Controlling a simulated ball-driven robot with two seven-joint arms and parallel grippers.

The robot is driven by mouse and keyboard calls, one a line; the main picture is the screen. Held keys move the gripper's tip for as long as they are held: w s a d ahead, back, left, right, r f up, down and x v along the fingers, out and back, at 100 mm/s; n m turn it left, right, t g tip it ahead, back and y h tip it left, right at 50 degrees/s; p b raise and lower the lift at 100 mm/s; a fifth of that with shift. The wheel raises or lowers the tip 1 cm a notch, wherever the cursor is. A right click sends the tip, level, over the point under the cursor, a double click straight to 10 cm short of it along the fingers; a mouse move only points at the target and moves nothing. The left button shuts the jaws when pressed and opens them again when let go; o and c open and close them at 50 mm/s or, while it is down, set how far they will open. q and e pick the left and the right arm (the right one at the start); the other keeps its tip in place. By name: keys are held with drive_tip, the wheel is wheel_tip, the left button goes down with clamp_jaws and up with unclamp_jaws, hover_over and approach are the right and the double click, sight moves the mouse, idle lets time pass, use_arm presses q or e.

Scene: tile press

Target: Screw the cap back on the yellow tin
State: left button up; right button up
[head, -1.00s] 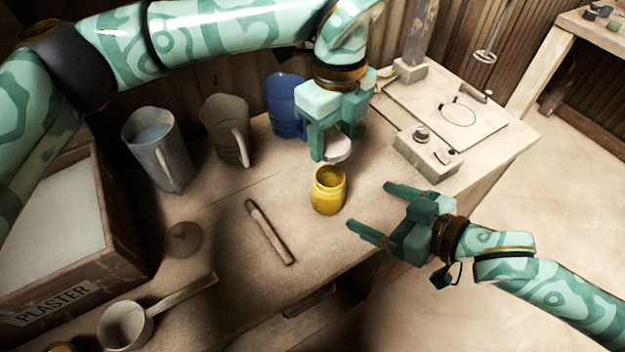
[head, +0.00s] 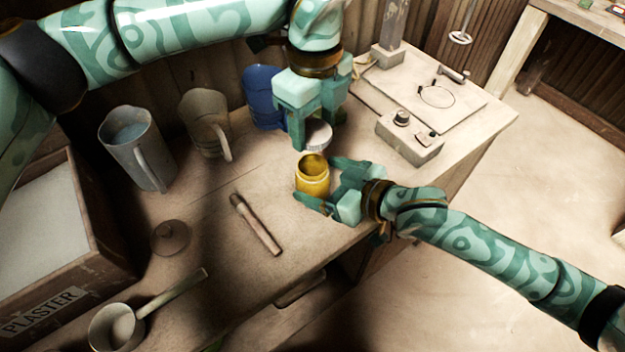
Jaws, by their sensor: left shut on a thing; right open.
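The yellow tin (head: 312,180) stands upright and open on the workbench, its dark mouth facing up. My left gripper (head: 310,132) is above and just behind it, shut on a pale round cap (head: 318,136). The cap is held over the far side of the tin, apart from its mouth. My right gripper (head: 322,184) is open at the right of the tin. One finger reaches behind the tin's right side and the other reaches in front of it; I cannot tell whether they touch it.
A brush (head: 256,224) lies left of the tin. A grey jug (head: 136,150), a brown jug (head: 206,122) and a blue jug (head: 262,96) stand behind. A control box (head: 410,138) is at right. A round lid (head: 170,237), a scoop (head: 118,326) and the plaster box (head: 100,245) are at left.

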drive_tip(key=shift+x, duration=1.4)
drive_tip(key=c, duration=1.4)
use_arm(q)
hover_over(313, 157)
drive_tip(key=s, duration=0.3)
drive_tip(key=shift+w+d+f, duration=0.1)
drive_tip(key=shift+f, duration=1.15)
drive_tip(key=shift+w+f, duration=0.1)
drive_tip(key=shift+f, duration=1.15)
use_arm(e)
drive_tip(key=shift+c, duration=0.2)
use_arm(q)
drive_tip(key=shift+f, duration=0.9)
drive_tip(key=shift+f, duration=0.55)
use_arm(e)
clamp_jaws()
use_arm(q)
drive_tip(key=m, duration=0.6)
drive_tip(key=shift+m, duration=0.3)
